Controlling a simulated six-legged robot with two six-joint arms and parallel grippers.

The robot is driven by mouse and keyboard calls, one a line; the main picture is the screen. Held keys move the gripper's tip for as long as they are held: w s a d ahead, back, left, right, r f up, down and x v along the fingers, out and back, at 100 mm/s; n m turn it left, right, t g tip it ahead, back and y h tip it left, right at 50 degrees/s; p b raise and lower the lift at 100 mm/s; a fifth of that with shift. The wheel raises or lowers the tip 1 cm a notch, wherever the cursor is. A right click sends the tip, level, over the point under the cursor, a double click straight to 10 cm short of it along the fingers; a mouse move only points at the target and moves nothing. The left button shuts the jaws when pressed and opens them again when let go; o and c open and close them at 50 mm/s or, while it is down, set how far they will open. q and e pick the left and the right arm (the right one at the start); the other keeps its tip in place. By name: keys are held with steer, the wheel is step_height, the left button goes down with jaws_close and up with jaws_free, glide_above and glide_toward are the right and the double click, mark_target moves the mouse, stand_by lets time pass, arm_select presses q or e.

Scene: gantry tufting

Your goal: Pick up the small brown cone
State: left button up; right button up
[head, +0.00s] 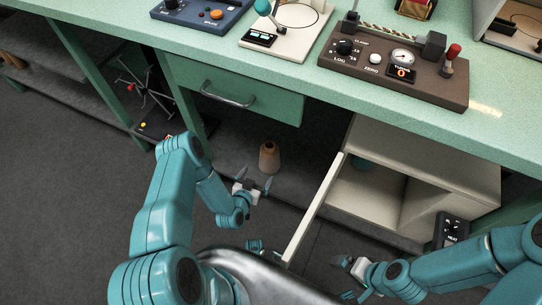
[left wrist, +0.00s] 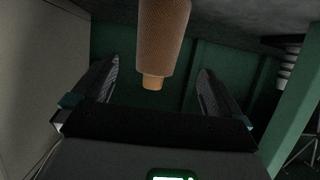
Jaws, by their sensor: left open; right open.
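The small brown cone (head: 269,160) stands upright on the grey lower shelf under the green bench, its narrow end up. My left gripper (head: 253,182) is open and empty on the near side of the cone, its fingers pointing towards it. In the left wrist view the cone (left wrist: 163,38) hangs from the top edge of the picture, narrow end downward, lying across the gap between the two spread fingers (left wrist: 157,82). No contact shows. My right gripper (head: 341,277) is open and empty at the lower right, well away from the cone.
A cream cabinet (head: 436,166) stands right of the cone, its door (head: 316,208) swung open towards me beside my left gripper. A green drawer (head: 236,94) is above the cone. A metal-spoked stand (head: 147,90) is at left. The shelf around the cone is clear.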

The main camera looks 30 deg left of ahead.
mark_target(266, 163)
arm_select(q)
steer(key=b+x, duration=0.2)
steer(key=x, duration=0.6)
steer(key=shift+f, duration=0.1)
steer(key=b+x, duration=0.2)
steer(key=x, duration=0.3)
steer(key=shift+w+b, duration=0.3)
steer(key=c, duration=1)
steer(key=shift+r, duration=0.2)
step_height(266, 163, up, 19)
steer(key=p, duration=0.6)
steer(key=shift+f, duration=0.2)
steer(key=shift+r, duration=0.6)
